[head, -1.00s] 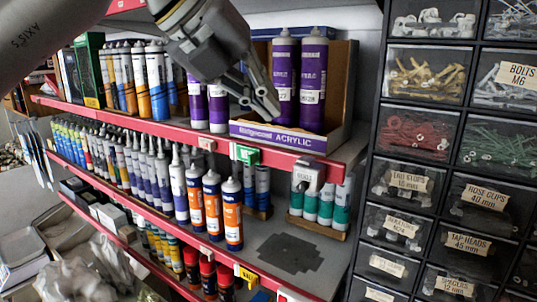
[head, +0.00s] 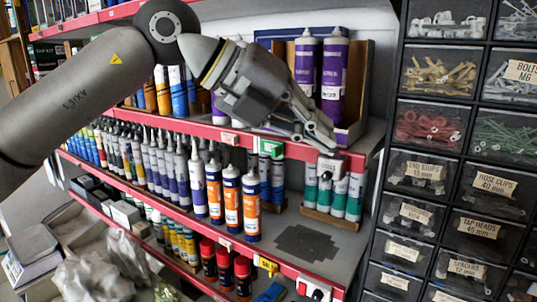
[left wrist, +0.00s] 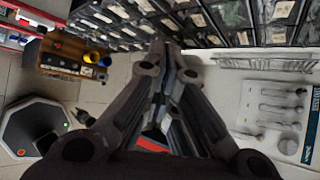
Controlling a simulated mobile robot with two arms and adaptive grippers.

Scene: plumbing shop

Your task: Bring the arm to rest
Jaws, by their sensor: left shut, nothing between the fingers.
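My left gripper (head: 315,133) is in front of the upper red-edged shelf in the head view, its arm reaching in from the left. Its fingers are together and hold nothing. In the left wrist view the fingers (left wrist: 158,92) also show closed, with drawers above and the floor below. My right gripper is not in view.
Shelves hold rows of cartridges, such as orange-and-white ones (head: 232,200) and green-and-white ones (head: 339,195). A dark patch (head: 306,243) lies on bare shelf. A black drawer cabinet (head: 399,150) stands at right. The wrist view shows a pale panel with tools (left wrist: 275,115).

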